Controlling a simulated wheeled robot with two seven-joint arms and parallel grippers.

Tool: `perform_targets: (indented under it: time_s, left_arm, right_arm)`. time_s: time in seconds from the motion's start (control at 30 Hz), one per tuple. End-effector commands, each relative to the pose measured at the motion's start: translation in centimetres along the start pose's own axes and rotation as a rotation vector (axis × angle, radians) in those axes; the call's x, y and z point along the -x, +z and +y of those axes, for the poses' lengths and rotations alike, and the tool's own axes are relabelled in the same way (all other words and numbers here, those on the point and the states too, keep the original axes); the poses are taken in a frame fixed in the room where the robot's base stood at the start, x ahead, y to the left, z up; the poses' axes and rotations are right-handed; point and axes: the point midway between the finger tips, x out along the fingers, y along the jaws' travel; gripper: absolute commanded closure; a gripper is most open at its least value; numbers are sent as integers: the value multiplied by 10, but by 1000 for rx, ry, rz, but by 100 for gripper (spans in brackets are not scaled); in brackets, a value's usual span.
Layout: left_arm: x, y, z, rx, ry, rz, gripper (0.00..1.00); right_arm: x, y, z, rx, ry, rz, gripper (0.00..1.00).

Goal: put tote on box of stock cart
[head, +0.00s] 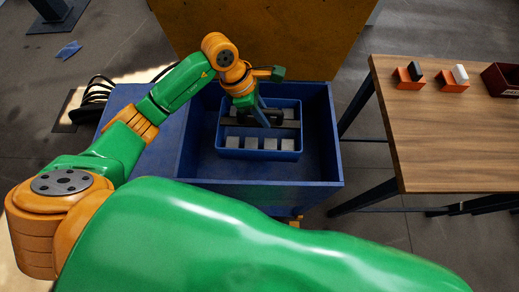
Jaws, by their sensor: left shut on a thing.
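The blue tote (259,155) holds several pale grey blocks and is inside the open box of the blue stock cart (327,150). I cannot tell whether the tote rests on the box floor or hangs just above it. My left gripper (262,119) reaches down over the tote's middle and is shut on it; the arm partly hides the grip. My right gripper is not in view; a large green arm link of mine fills the bottom of the picture.
A wooden table (440,130) stands at the right with orange holders (409,78) and a dark red bin (503,79). A large yellow panel (262,35) stands behind the cart. Black cables (92,98) lie at the cart's left. Floor shows between cart and table.

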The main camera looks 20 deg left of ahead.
Motion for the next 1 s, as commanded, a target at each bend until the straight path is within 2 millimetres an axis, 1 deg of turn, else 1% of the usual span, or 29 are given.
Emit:
perform_targets:
  time_s: [0.07, 0.2, 0.33, 0.43, 0.5, 0.6, 0.87, 0.9, 0.97, 1.0]
  left_arm:
    - [-15, -6, 1, 31, 7, -3, 100]
    - [-43, -17, 1, 36, 9, -2, 100]
    - [-61, -25, 2, 34, 10, -2, 100]
    - [-81, -33, 2, 34, 9, -1, 100]
    - [-90, -37, 3, 33, 10, -2, 100]
    - [-95, -39, 3, 30, 13, -2, 100]
    - [-97, -40, 3, 28, 13, -1, 100]
    - [-96, -40, 3, 29, 11, 1, 67]
    - [-96, -40, 3, 29, 11, 0, 51]
    - [-96, -40, 3, 29, 11, 1, 48]
  right_arm:
    - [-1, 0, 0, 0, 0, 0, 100]
    - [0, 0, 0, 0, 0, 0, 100]
    - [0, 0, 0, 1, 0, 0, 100]
    - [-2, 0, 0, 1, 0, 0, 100]
    - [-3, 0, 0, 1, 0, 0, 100]
    - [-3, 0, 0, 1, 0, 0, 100]
    - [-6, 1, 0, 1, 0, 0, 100]
    - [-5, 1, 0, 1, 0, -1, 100]
    - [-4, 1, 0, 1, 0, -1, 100]
    - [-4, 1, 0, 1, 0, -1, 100]
